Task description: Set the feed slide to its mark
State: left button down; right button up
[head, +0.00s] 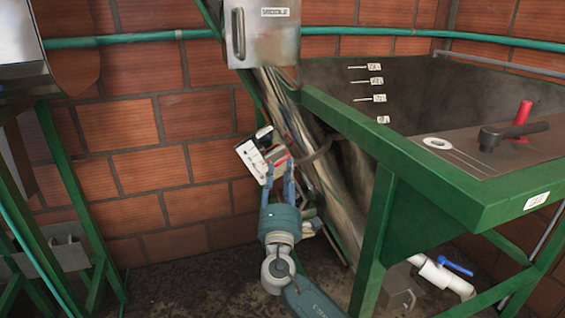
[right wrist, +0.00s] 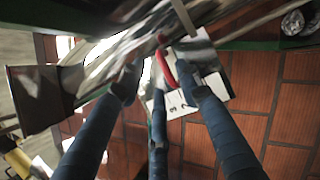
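The feed slide's red handle (head: 279,160) sits beside a white scale plate (head: 249,158) with dark marks, low on the sloping elevator trough (head: 312,140). In the right wrist view the handle is a curved red bar (right wrist: 165,70), with the numbered white plate (right wrist: 178,104) behind it. My right gripper (head: 277,168) reaches up to the handle from below. Its blue fingers (right wrist: 157,75) are spread on either side of the red bar, with a visible gap at the left finger. The slide's exact reading is too small to tell. My left gripper is not in view.
A green-framed hopper (head: 400,150) with a red lever (head: 523,118) and a black handle (head: 512,133) stands right. A grey box (head: 262,34) hangs above the trough. A blue-handled valve (head: 440,270) is low right. A brick wall (head: 150,130) stands behind.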

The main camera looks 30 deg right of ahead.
jog(key=v, duration=0.6)
jog(key=shift+s+a, duration=0.15)
